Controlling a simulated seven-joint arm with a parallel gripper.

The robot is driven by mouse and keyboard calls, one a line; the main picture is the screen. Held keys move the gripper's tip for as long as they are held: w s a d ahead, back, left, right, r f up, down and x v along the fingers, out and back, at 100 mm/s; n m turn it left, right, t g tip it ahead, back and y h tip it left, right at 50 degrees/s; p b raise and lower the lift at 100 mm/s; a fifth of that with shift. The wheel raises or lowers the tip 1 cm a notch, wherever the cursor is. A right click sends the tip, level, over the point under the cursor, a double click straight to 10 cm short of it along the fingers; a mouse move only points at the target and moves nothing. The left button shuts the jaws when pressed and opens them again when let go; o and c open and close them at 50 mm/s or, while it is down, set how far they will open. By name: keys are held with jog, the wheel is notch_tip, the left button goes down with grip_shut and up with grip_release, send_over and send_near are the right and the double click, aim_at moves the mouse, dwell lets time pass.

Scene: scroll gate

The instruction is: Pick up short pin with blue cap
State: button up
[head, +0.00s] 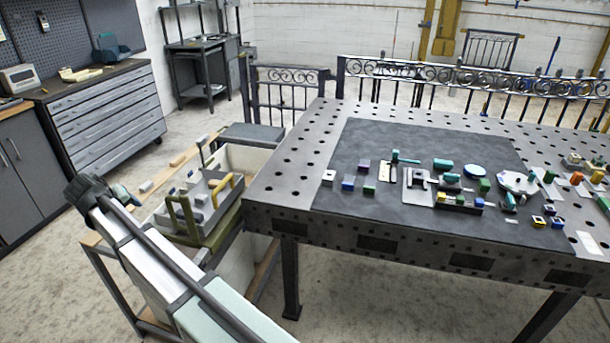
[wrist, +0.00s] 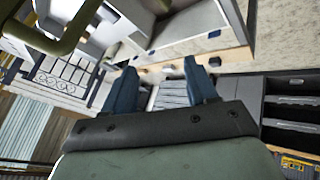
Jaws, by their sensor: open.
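My gripper (wrist: 158,72) is open in the wrist view, its two dark blue fingers apart with nothing between them. It is away from the worktable (head: 285,182), near the crate beside it. I cannot pick out the short pin with blue cap for certain. Small blue-topped pieces stand on the dark mat (head: 350,215): one blue block (head: 348,183) at its left, and two blue-and-light pieces (head: 538,221) (head: 557,222) near its front right. They are too small to tell their shape. None of them shows in the wrist view.
A crate with green handles (head: 237,205) holds grey parts left of the table. Teal tools, a grey bracket (head: 417,193) and a round light plate (head: 518,183) crowd the mat. An ornate gate (head: 440,75) runs behind. The mat's left front is clear.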

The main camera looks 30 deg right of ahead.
jog(key=w+d+r+g+h, duration=0.1)
jog(key=w+d+r, duration=0.1)
jog(key=d, duration=1.2)
jog(key=w+d+r+g, duration=0.2)
jog(key=d, duration=1.1)
jog(key=s+d+r+n+g, duration=0.1)
jog(key=s+d, duration=0.2)
jog(key=d, duration=1.2)
jog(key=s+d+r+n+g, duration=0.1)
jog(key=s+d, duration=0.3)
jog(key=d, duration=1.1)
jog(key=s+d+r+n+g+y, duration=0.1)
jog(key=s+d, duration=0.7)
jog(key=d, duration=0.4)
jog(key=s+d+r+n+g+y, duration=0.1)
jog(key=s+d, duration=0.8)
jog(key=d, duration=0.4)
notch_tip(320, 180, up, 3)
jog(key=n+y, duration=0.2)
send_over(480, 201)
jog(key=f, duration=0.8)
jog(key=shift+w+d, duration=0.1)
jog(key=shift+w, duration=0.15)
jog(key=shift+s+f, duration=0.15)
jog(key=shift+f, duration=2.5)
grip_shut()
